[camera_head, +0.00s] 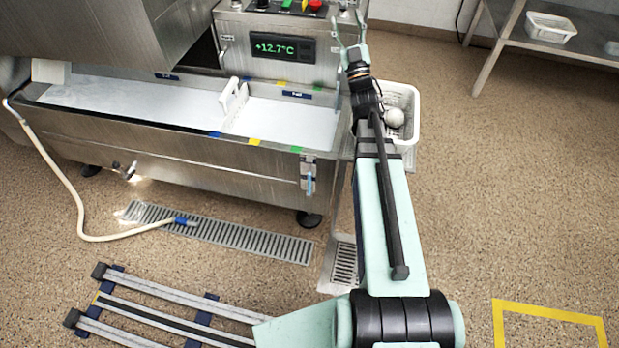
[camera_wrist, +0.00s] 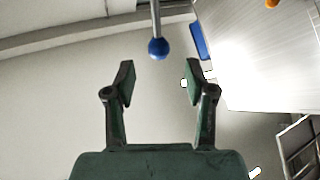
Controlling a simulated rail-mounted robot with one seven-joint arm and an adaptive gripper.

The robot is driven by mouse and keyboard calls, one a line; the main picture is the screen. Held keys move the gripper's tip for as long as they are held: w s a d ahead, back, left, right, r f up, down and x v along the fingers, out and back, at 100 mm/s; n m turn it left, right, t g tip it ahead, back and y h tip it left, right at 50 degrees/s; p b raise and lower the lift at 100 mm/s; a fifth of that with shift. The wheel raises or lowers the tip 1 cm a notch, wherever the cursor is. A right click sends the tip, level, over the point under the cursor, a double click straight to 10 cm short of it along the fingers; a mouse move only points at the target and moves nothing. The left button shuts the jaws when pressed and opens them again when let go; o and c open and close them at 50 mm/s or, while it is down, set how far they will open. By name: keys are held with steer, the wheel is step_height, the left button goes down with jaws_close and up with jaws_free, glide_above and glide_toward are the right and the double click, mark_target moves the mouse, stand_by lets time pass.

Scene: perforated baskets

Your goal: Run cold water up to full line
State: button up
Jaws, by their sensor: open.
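The steel tank (camera_head: 130,128) holds a pale, flat surface; I cannot tell whether this is water. Dark blue labels (camera_head: 297,94) mark its inner wall, too small to read. My gripper (camera_head: 349,32) is open and raised beside the control box at the tank's right end. In the wrist view, a blue ball knob (camera_wrist: 159,49) on a metal rod lies ahead, in the gap between the open fingers (camera_wrist: 158,82), not gripped. The knob is not distinct in the head view. A blue-handled valve (camera_head: 310,184) is on the tank's right front.
The control box reads +12.7°C on its display (camera_head: 284,47). A white perforated basket (camera_head: 412,130) with a pale ball (camera_head: 394,117) stands under my arm. A hose (camera_head: 75,195) reaches the floor drain (camera_head: 245,239). A steel rack (camera_head: 490,62) stands at the back right; floor before it is clear.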

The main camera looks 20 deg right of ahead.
steer(key=s+d+r+g+y+p, duration=0.1)
steer(key=s+d+r+g+p, duration=0.7)
steer(key=p, duration=2.5)
steer(key=s+a+f+m+y, duration=0.1)
steer(key=s+a+f+y, duration=0.15)
steer(key=s+a, duration=0.2)
steer(key=shift+m, duration=0.8)
steer(key=w+a, duration=0.1)
steer(key=w, duration=0.5)
steer(key=w+a, duration=0.1)
steer(key=w, duration=0.5)
steer(key=w+a+b, duration=0.1)
steer(key=w, duration=0.5)
steer(key=shift+a+f, duration=0.1)
steer(key=shift+f, duration=0.15)
